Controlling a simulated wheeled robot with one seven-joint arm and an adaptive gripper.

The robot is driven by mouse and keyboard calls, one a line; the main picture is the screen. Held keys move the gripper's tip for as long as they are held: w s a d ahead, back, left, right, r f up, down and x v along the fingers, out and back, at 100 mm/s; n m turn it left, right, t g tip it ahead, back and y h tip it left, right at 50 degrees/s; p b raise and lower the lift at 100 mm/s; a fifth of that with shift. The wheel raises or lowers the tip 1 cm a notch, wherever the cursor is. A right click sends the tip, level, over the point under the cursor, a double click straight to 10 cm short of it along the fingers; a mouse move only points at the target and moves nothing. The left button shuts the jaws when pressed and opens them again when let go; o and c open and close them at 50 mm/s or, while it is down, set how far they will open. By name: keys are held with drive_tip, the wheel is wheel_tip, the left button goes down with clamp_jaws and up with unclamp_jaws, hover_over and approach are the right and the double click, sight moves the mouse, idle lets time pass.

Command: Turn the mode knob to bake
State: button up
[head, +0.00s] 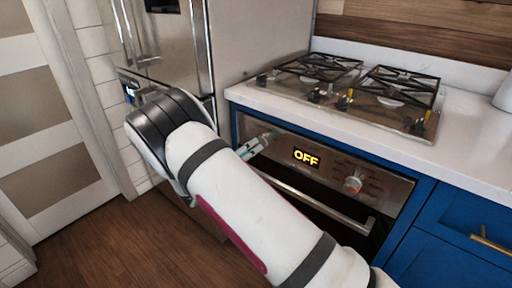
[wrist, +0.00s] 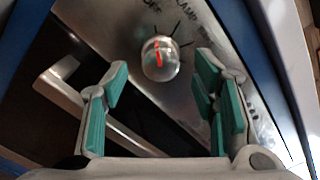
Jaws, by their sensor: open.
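The oven's control panel (head: 325,168) has a lit display reading OFF. In the wrist view a round metal knob (wrist: 160,60) with a red pointer line sits ahead of the fingertips, near the middle. Its pointer is about upright in the picture, towards the OFF label; LAMP is printed to the right of that. In the head view this knob is not clearly visible near my gripper (head: 270,138), which is at the left part of the panel. My gripper is open, its green-padded fingers (wrist: 162,82) on either side of the knob's line, with nothing held.
A second knob (head: 353,184) is on the panel's right side. The oven handle (head: 318,207) runs below the panel; it also shows in the wrist view (wrist: 70,95). A gas cooktop (head: 350,90) is above, the fridge (head: 180,50) at the left, and blue drawers (head: 465,225) at the right.

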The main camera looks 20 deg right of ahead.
sight(256, 145)
drive_tip(key=shift+x, duration=2.15)
drive_tip(key=c, duration=1.2)
